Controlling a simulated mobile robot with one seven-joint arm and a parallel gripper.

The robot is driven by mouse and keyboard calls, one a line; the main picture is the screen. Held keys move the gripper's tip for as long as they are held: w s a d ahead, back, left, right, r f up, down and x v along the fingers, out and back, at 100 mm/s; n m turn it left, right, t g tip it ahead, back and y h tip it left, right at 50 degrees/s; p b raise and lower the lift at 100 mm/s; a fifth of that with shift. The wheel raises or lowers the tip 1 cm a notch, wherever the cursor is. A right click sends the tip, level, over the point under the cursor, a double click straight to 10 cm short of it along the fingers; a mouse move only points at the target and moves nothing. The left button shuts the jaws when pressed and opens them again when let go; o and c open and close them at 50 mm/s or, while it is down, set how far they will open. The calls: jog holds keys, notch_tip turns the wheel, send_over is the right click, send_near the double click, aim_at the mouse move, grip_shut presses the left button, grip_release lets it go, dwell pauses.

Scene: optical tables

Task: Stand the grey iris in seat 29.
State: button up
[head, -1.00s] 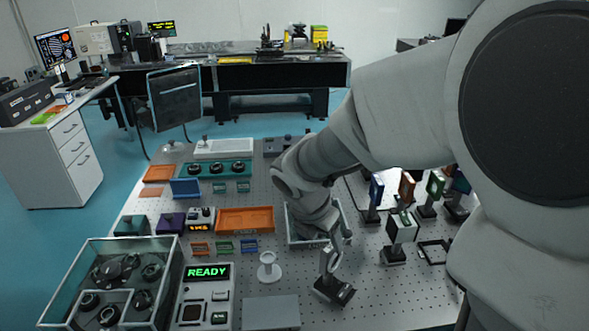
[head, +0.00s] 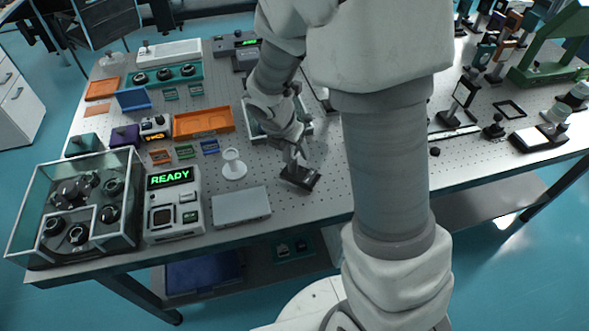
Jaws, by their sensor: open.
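I cannot pick out the grey iris for certain; several post-mounted optics stand at the back right, and my arm hides part of the table. Seat numbers are too small to read, so I cannot tell which place is seat 29.
Left of my gripper are a grey plate (head: 241,207), a console reading READY (head: 173,205), a glass-walled box (head: 25,215) and an orange tray (head: 203,122). A framed dark plate on a post (head: 464,92) and a green stand (head: 550,55) are at the right. My arm covers the centre.

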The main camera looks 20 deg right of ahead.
grip_shut()
dwell(0.3)
dwell(1.1)
